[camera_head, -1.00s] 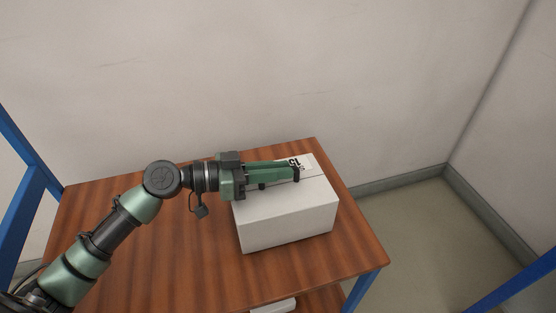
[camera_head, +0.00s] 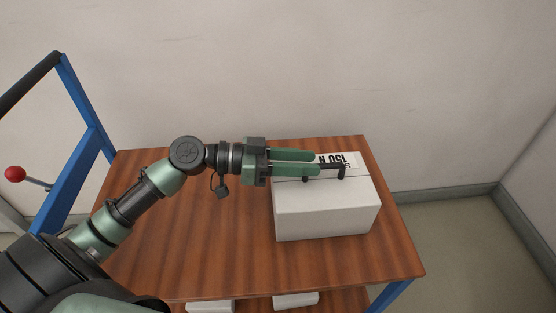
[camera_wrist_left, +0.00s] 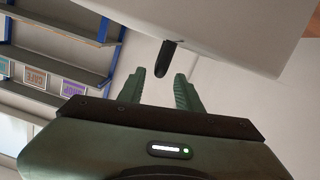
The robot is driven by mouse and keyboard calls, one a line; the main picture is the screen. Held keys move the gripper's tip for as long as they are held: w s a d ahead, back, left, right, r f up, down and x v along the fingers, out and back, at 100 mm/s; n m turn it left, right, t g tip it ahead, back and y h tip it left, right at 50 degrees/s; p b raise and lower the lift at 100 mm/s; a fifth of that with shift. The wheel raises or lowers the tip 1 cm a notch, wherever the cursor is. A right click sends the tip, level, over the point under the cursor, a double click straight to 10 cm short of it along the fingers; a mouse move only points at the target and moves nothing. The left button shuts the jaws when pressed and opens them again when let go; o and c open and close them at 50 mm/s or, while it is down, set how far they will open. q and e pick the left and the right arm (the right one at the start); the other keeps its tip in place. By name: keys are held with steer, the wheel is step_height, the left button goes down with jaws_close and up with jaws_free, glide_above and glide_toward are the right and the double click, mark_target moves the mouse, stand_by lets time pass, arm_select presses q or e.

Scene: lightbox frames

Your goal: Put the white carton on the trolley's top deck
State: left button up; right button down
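The white carton (camera_head: 325,221) rests upright on the trolley's brown wood-grain top deck (camera_head: 210,255), near its right side. It has a black handle (camera_head: 342,172) on top and a label reading "150 N". My left gripper (camera_head: 318,162) lies level over the carton's top from the left, its two green fingers apart beside the handle. In the left wrist view the fingers (camera_wrist_left: 163,88) are open, with the black handle end (camera_wrist_left: 165,60) just beyond the gap and the pale carton (camera_wrist_left: 225,30) above. Contact cannot be told. My right gripper is not in view.
The trolley's blue frame (camera_head: 68,170) with a black push bar stands at left, beside a red knob (camera_head: 15,174). White boxes (camera_head: 296,299) sit on the lower deck. A pale wall rises behind. The deck left of the carton is bare. Blue shelving (camera_wrist_left: 60,60) shows in the wrist view.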

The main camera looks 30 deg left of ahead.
arm_select(q)
steer(key=v, duration=0.7)
steer(key=shift+s+a, duration=0.25)
